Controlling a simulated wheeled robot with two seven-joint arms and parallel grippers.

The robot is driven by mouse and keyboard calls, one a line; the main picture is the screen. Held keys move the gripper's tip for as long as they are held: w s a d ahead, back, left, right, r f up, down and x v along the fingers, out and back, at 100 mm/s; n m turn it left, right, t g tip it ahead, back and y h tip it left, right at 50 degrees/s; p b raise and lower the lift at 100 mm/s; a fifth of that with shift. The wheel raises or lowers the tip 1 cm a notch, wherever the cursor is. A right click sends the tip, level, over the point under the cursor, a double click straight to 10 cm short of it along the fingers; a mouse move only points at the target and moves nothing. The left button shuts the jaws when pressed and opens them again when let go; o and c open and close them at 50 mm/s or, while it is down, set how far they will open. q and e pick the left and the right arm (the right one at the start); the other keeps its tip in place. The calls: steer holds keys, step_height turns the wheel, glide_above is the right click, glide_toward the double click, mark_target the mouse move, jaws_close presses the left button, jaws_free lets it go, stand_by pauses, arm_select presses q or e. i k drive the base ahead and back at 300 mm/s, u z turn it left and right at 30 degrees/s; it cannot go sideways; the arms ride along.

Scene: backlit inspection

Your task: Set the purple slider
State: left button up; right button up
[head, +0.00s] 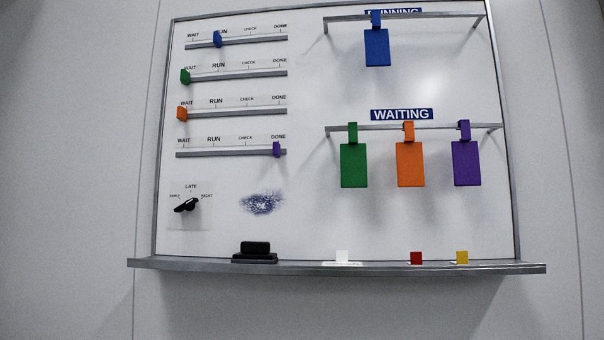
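The purple slider (276,149) sits on the lowest of the slider rails (225,154), at the right end under the DONE label (278,136). That rail also carries WAIT, RUN and CHECK labels to the left. A purple tag (466,163) hangs at the right of the lower hanging rail (378,127), under the WAITING sign (402,114). Neither of my grippers shows in the head view.
Above are the blue slider (217,39) near RUN, and green (185,76) and orange (182,114) sliders at WAIT. A black dial knob (187,205) is lower left. An eraser (255,248) and small blocks sit on the ledge (330,267). Hanging rails project at right.

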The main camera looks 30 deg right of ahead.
mark_target(277, 153)
steer(key=z, duration=1.1)
